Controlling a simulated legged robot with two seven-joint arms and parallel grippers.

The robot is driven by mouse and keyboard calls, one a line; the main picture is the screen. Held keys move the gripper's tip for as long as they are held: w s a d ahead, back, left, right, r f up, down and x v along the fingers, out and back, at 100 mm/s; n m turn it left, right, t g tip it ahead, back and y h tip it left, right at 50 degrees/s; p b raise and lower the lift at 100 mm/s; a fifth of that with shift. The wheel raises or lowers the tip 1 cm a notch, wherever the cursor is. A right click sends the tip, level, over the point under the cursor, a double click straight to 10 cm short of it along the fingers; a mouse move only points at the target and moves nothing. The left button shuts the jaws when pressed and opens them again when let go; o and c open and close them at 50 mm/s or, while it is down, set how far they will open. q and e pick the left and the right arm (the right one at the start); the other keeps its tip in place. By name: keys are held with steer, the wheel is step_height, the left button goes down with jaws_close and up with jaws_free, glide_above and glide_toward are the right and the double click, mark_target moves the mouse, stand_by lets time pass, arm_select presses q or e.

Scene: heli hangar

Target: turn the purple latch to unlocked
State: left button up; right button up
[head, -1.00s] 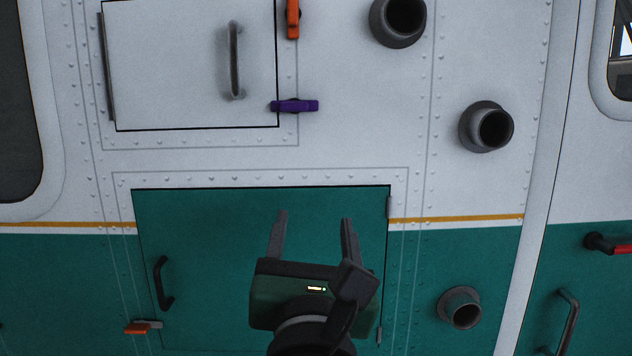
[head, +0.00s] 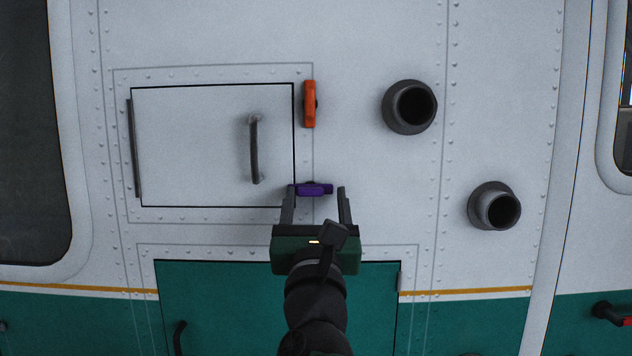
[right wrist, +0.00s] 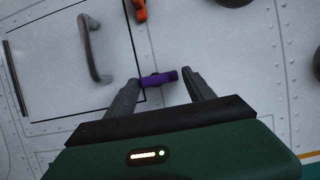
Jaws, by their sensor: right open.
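The purple latch (head: 314,190) lies horizontal at the lower right corner of the white hatch door (head: 190,150), its left end reaching over the door's edge. It also shows in the right wrist view (right wrist: 159,79). My right gripper (head: 316,190) is open, with one finger at each end of the latch. The left finger overlaps the latch's left end in the picture; a gap shows at the right end. I cannot tell whether either finger touches it. My left gripper is not in view.
An orange latch (head: 310,104) stands vertical above the purple one. A dark handle (head: 254,149) is on the white door. Round dark ports (head: 409,107) stick out at the right. A green door (head: 250,310) lies below.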

steer(key=shift+w, duration=0.2)
steer(key=shift+a, duration=0.85)
steer(key=c, duration=0.3)
steer(key=shift+w+d, duration=0.1)
steer(key=shift+d, duration=0.4)
steer(key=c, duration=0.8)
steer(key=shift+c, duration=1.1)
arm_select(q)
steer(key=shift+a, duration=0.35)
arm_select(e)
steer(key=shift+a, duration=0.15)
jaws_close()
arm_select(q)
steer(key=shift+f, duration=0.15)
